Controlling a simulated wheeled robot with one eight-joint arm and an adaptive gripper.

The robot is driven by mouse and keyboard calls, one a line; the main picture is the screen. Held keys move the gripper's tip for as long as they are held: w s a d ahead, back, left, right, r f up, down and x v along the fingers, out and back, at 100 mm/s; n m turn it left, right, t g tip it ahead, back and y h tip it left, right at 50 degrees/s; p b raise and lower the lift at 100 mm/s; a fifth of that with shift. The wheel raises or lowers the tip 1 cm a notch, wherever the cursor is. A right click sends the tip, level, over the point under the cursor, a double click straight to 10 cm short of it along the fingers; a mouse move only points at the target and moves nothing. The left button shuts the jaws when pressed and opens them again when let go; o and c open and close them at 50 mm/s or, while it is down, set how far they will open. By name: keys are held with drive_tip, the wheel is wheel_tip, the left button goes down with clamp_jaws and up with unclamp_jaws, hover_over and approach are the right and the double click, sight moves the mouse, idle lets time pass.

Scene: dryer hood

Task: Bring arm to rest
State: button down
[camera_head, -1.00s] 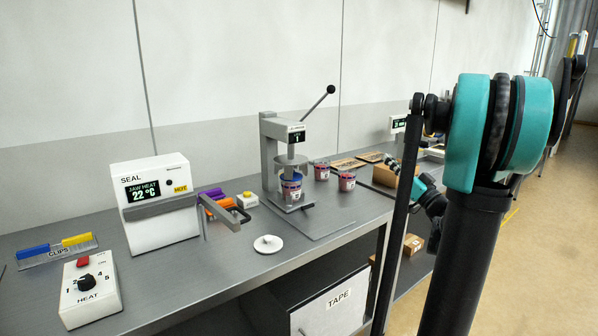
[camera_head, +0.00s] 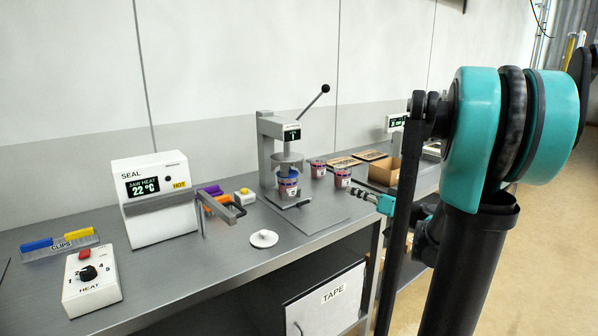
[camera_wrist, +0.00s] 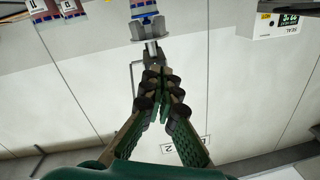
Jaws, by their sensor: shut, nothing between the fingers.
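My gripper (camera_head: 357,193) shows beside my column in the head view, pointing left over the bench's front edge, near the cups and apart from them. In the wrist view its fingers (camera_wrist: 158,75) come together with nothing between them. Part of my arm is hidden behind the column in the head view.
The grey bench (camera_head: 210,270) holds a lever press (camera_head: 268,155) with a cup (camera_head: 288,188) under it. Two more cups (camera_head: 318,168) (camera_head: 342,177) stand to its right. A sealer (camera_head: 155,197), a heat control box (camera_head: 92,280) and a white disc (camera_head: 264,239) are further left.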

drive_tip(key=s+a+f+m+g+h, duration=0.1)
drive_tip(key=s+a+f+g+h, duration=0.15)
drive_tip(key=s+f, duration=0.45)
drive_tip(key=s+a+f+g+h, duration=0.2)
drive_tip(key=s+a+f+g, duration=0.3)
drive_tip(key=f, duration=0.4)
drive_tip(key=s+d+f+m+g+h, duration=0.1)
drive_tip(key=s+d+f+m+h, duration=0.2)
drive_tip(key=s+d+f+h, duration=0.4)
drive_tip(key=s+d+f, duration=0.1)
drive_tip(key=s+d, duration=0.1)
drive_tip(key=s, duration=0.3)
drive_tip(key=shift+d+f+g, duration=0.2)
drive_tip(key=shift+f+g, duration=0.15)
drive_tip(key=shift+f, duration=0.05)
